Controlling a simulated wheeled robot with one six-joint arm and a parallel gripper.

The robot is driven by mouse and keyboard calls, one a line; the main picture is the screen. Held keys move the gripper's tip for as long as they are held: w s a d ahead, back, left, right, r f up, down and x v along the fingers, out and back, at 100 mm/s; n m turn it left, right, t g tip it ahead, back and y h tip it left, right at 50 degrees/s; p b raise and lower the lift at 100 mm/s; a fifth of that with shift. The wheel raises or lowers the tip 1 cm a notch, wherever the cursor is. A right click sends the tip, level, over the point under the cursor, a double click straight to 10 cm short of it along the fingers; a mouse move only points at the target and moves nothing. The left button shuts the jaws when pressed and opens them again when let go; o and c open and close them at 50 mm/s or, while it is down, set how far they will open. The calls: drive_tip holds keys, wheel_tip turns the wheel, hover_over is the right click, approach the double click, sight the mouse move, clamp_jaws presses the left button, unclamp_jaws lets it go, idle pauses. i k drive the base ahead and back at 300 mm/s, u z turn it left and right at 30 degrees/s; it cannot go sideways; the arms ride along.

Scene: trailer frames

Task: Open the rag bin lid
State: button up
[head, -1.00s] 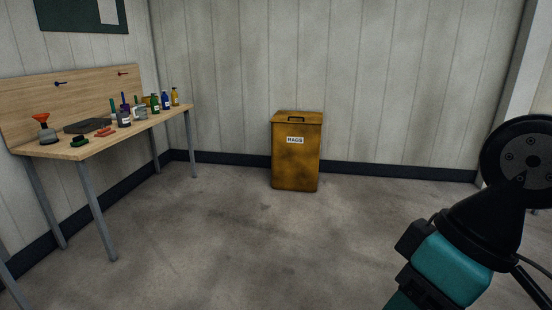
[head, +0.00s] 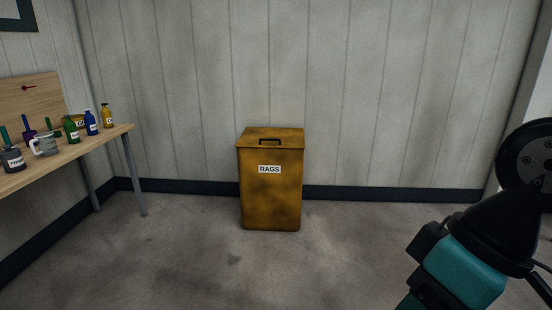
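The rag bin (head: 270,195) is a tall yellow-brown box with a white RAGS label, standing on the floor against the back wall near the middle of the head view. Its lid (head: 285,135) is shut, with a dark handle (head: 270,141) at the front of its top. My arm shows at the lower right, well apart from the bin. My gripper's fingers are not in the picture.
A wooden workbench (head: 118,132) with metal legs stands at the left, bearing several bottles, a grey mug (head: 44,145) and a dark pot (head: 12,159). The concrete floor (head: 215,275) in front of the bin is clear. A dark skirting strip runs along the walls.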

sight(262, 137)
drive_tip(key=i, duration=2)
drive_tip(key=u, duration=0.25)
drive_tip(key=i, duration=2.5)
drive_tip(key=u, duration=0.2)
